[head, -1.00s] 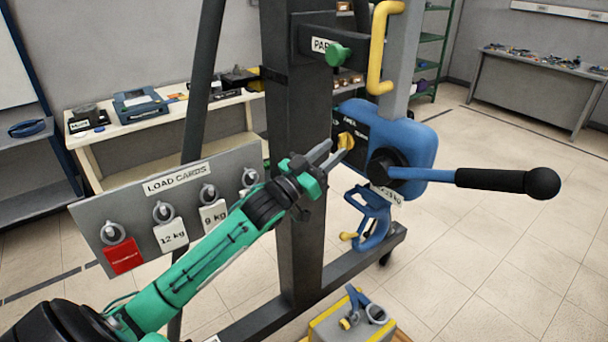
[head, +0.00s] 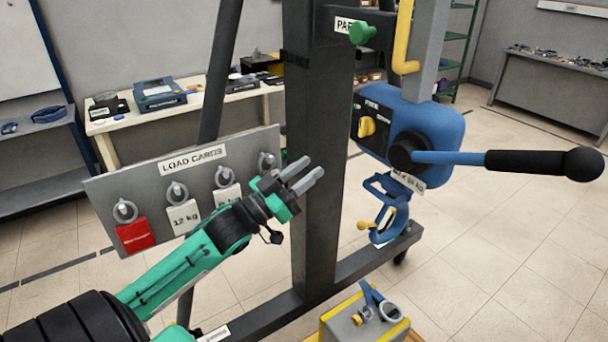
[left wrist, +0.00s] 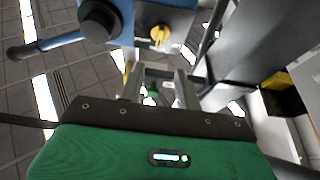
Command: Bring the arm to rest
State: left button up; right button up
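My left gripper (head: 306,174) is in front of the dark upright post, between the load cards board and the blue hoist. Its two grey fingers are apart with nothing between them. In the left wrist view the fingers (left wrist: 160,90) are also apart and empty. The blue hoist (head: 442,128) has a yellow knob (head: 366,127) on its dark face and a lever with a black grip (head: 525,162) pointing right. The knob also shows in the left wrist view (left wrist: 158,34), apart from the fingers. My right gripper is not in view.
The load cards board (head: 150,166) with hanging cards stands close behind my left arm. The dark post (head: 318,230) rises behind the gripper. A blue hook (head: 388,212) hangs under the hoist. A grey and yellow block (head: 350,325) stands low in front. Open floor lies right.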

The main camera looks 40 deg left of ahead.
pick_arm(q)
jog(key=shift+f, duration=0.1)
dwell(0.5)
